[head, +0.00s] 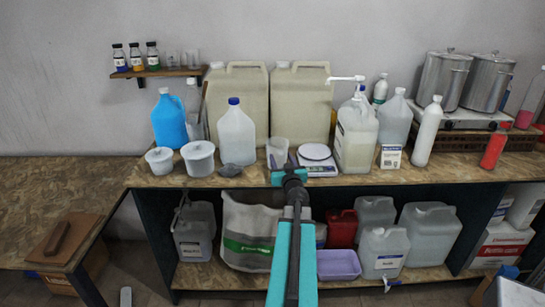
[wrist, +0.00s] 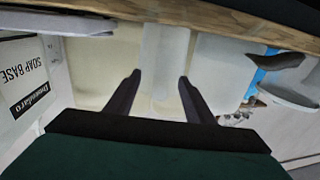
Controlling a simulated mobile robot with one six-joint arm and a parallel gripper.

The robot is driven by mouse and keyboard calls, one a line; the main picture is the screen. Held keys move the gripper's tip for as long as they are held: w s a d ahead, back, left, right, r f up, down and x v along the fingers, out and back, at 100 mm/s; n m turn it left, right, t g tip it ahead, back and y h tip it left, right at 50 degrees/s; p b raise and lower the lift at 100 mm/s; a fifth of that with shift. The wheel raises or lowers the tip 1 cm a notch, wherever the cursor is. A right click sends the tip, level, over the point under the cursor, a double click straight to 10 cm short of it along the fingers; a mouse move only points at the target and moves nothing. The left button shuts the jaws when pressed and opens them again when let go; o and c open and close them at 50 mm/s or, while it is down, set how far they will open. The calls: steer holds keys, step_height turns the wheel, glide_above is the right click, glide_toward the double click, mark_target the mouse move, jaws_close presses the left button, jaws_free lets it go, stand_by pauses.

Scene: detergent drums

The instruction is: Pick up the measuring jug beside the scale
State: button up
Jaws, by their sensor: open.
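The measuring jug (head: 277,152) is a translucent pale vessel standing on the bench, just left of the scale (head: 317,167). In the wrist view, which is upside down, the jug (wrist: 165,60) is in the middle, ahead of and between my fingers. The scale (wrist: 92,24) is at the upper left there. My gripper (wrist: 158,82) is open with nothing between its fingers. In the head view, my gripper (head: 290,172) is at the bench's front edge below the jug; its fingertips are hard to make out.
Large beige canisters (head: 237,95) stand behind. A pump bottle labelled soap base (head: 356,140) is right of the scale. The bench edge (wrist: 230,14) crosses the wrist view's top.

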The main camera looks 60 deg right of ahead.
steer(key=shift+w+d, duration=0.1)
steer(key=shift+w, duration=0.1)
stand_by(0.3)
jaws_close()
